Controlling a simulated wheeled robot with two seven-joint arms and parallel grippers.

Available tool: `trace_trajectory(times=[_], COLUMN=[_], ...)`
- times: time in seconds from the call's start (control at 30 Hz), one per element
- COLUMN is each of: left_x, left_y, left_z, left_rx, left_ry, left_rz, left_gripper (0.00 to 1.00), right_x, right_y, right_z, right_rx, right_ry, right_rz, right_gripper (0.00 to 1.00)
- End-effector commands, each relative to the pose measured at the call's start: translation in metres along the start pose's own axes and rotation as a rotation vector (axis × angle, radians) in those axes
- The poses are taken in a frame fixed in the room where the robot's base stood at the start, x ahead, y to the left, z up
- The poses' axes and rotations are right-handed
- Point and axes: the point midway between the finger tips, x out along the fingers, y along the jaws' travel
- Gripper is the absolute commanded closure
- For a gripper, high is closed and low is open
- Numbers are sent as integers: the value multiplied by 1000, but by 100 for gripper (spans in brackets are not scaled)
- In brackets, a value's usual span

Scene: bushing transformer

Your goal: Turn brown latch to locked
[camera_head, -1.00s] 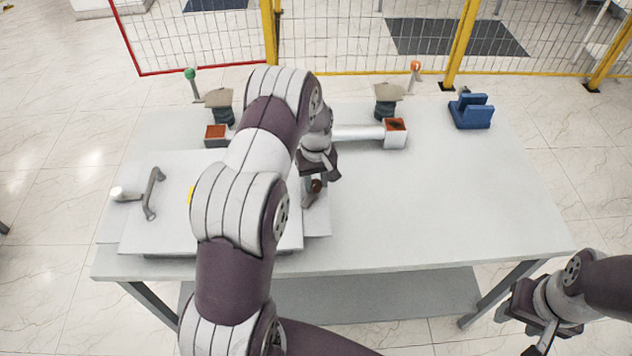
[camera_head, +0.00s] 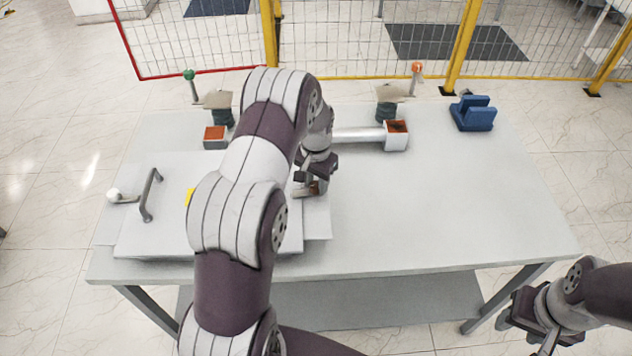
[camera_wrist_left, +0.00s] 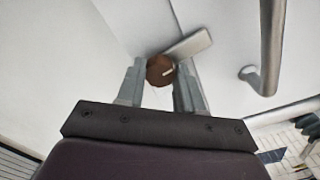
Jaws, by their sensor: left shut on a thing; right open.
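The brown latch is a round brown knob (camera_wrist_left: 160,70) with a light mark and a grey bar (camera_wrist_left: 190,45) beside it. In the head view the brown knob (camera_head: 318,188) shows only partly, at the right side of the white panel. My left gripper (camera_wrist_left: 158,82) is shut on the knob, one finger on each side. In the head view this gripper (camera_head: 308,187) points down at the panel's right edge, and my arm hides much of the panel. My right gripper (camera_head: 540,345) is at the lower right, partly cut off, away from the table.
The white panel (camera_head: 165,225) has a grey handle (camera_head: 150,195) and a white-tipped lever (camera_head: 114,196) on its left. Behind it stand two orange-topped boxes (camera_head: 397,128) joined by a pipe, and a blue block (camera_head: 472,113). The table's right half (camera_head: 450,200) is clear.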

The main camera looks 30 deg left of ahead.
Motion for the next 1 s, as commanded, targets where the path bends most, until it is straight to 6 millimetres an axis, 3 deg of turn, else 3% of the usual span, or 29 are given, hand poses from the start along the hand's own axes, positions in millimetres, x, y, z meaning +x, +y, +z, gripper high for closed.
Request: trace_trajectory(times=[0.3,0.87,0.9,0.97,1.0], left_x=[-4,-5,-5,-4,-4], left_y=[-2,-2,-2,-1,-1], left_z=[-5,-5,-5,-4,-4], left_rx=[118,144,144,144,144], left_ry=[15,17,17,14,13], left_rz=[-6,-7,-7,-6,-5], left_gripper=[94,94,54,38,38], right_x=[2,2,2,2,2], right_y=[0,0,0,0,0], right_z=[0,0,0,0,0], right_rx=[0,0,0,0,0], right_ry=[0,0,0,0,0], right_rz=[0,0,0,0,0], right_gripper=[53,53,53,53,53])
